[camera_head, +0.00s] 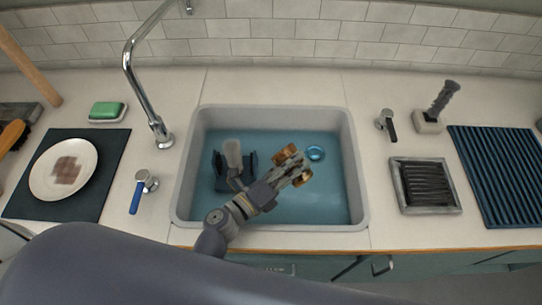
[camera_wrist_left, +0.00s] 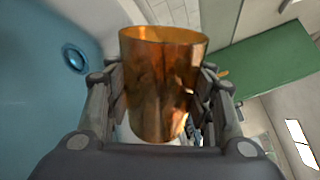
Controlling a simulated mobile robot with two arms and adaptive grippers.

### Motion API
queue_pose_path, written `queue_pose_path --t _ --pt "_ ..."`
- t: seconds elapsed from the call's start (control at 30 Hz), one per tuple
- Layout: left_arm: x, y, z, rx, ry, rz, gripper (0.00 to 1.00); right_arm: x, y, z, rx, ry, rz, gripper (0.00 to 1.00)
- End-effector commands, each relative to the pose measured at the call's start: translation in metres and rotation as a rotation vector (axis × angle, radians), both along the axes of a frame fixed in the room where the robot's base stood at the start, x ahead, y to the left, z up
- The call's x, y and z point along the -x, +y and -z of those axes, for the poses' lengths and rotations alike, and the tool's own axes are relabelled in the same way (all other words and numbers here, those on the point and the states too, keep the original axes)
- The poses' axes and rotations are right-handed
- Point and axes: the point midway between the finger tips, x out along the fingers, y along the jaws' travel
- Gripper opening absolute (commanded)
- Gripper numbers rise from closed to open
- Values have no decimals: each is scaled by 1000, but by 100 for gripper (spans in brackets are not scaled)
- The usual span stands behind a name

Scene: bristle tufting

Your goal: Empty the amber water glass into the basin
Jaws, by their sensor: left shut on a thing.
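The amber water glass (camera_head: 288,153) is held over the basin (camera_head: 355,185), right of its middle. My left gripper (camera_head: 296,167) is shut on the glass, with fingers on both sides of it. In the left wrist view the glass (camera_wrist_left: 162,85) shows its open rim at the top of the picture, and the gripper (camera_wrist_left: 160,105) grips its sides. The glass looks tilted well over in the head view. I cannot tell whether water is in it. The basin floor (camera_wrist_left: 45,115) shows at the left of the wrist view. My right gripper is not in view.
A dark blue holder (camera_head: 219,172) with a pale cylinder (camera_head: 233,152) stands in the basin, left of my gripper. A blue ring-shaped drain (camera_head: 315,153) lies right of the glass. The chrome faucet (camera_head: 138,85) rises behind the basin's left side. The basin's right side is clear.

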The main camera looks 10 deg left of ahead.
Motion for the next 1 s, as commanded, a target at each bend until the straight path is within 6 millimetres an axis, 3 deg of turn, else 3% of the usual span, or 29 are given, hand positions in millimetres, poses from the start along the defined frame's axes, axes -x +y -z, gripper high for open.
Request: queue_pose_path --t 1.0 --pt "-3 4 3 154 99 0 14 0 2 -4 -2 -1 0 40"
